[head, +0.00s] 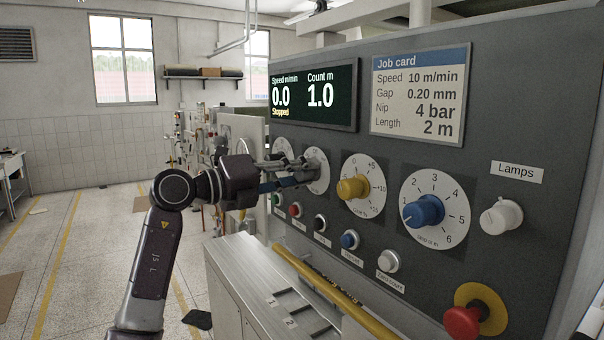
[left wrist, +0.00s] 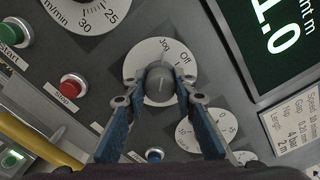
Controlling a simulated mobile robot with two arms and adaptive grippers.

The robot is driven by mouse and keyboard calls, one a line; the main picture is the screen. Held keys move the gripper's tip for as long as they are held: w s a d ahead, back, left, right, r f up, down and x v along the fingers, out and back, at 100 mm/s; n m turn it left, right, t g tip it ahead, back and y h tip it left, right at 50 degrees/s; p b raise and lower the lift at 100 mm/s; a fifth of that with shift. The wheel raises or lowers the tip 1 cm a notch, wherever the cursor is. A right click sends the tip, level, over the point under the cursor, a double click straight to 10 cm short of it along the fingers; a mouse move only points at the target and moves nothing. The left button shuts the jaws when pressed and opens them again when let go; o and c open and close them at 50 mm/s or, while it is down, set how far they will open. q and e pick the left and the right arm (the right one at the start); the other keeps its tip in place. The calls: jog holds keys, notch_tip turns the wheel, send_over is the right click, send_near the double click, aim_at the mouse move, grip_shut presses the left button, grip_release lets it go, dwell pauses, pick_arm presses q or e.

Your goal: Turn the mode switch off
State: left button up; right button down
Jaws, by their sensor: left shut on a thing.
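The mode switch (left wrist: 160,82) is a grey knob on a white round plate marked Jog and Off in the left wrist view. I cannot tell clearly which mark its pointer faces. In the head view the white plate (head: 321,172) shows just past my left gripper (head: 305,167), which covers the knob. My left gripper's blue-padded fingers also show in the left wrist view (left wrist: 162,95). They are shut on the knob, one on each side. My right gripper is not in view.
Near it are the green start button (left wrist: 14,32), red stop button (left wrist: 73,87), yellow-knob dial (head: 353,187) and blue-knob dial (head: 424,211). The display (head: 314,95) reads 0.0, Stopped. A yellow rail (head: 335,293) runs below, and a red emergency button (head: 462,322) sits lower right.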

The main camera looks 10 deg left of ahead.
pick_arm(q)
jog(key=m+b, duration=0.2)
jog(key=m, duration=0.2)
jog(key=shift+a+f, duration=0.1)
jog(key=shift+f, duration=0.05)
jog(key=shift+m+b, duration=1.2)
jog(key=shift+m, duration=1.1)
jog(key=o, duration=1.2)
jog(key=shift+c, duration=0.2)
